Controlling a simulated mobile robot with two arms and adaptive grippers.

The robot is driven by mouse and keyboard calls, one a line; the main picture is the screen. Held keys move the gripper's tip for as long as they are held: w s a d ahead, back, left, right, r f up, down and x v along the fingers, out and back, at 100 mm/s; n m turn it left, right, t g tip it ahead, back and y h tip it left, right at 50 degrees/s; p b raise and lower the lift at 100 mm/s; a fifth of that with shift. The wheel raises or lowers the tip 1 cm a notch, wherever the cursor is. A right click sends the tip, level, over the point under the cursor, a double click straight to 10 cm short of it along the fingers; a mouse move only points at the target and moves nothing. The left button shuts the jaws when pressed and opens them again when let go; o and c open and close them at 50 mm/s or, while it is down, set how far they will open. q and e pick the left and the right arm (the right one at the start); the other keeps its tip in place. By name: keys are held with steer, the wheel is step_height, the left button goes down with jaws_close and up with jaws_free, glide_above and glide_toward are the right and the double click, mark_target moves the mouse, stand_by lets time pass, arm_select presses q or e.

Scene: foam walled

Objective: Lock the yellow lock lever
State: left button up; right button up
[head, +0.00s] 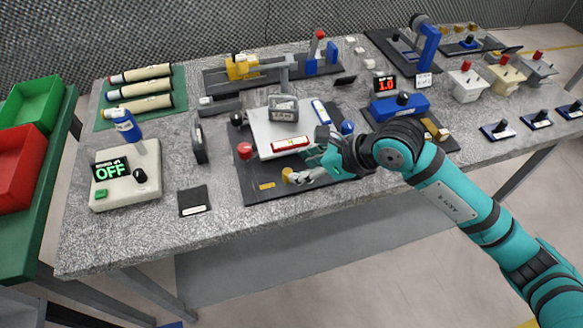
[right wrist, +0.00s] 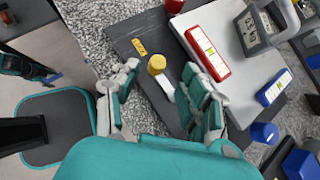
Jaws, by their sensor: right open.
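The yellow lock lever has a round yellow knob (head: 287,174) near the front edge of a dark base plate (head: 250,197). In the right wrist view, the knob (right wrist: 157,64) tops a short pale arm. My right gripper (head: 302,169) is open at the knob. In the right wrist view, its fingers (right wrist: 160,80) lie on either side of the lever, with the knob near the fingertips. I cannot tell whether a finger touches it. A teal part of my own body, perhaps my left gripper (right wrist: 28,68), shows small at the left of the right wrist view.
A pale plate with a red-framed label (head: 291,143), a grey gauge (head: 283,108) and a blue-framed label (head: 321,111) lies behind the knob. A red knob (head: 245,150) and a blue knob (head: 347,128) stand at its sides.

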steer(key=v, duration=0.6)
stand_by(0.3)
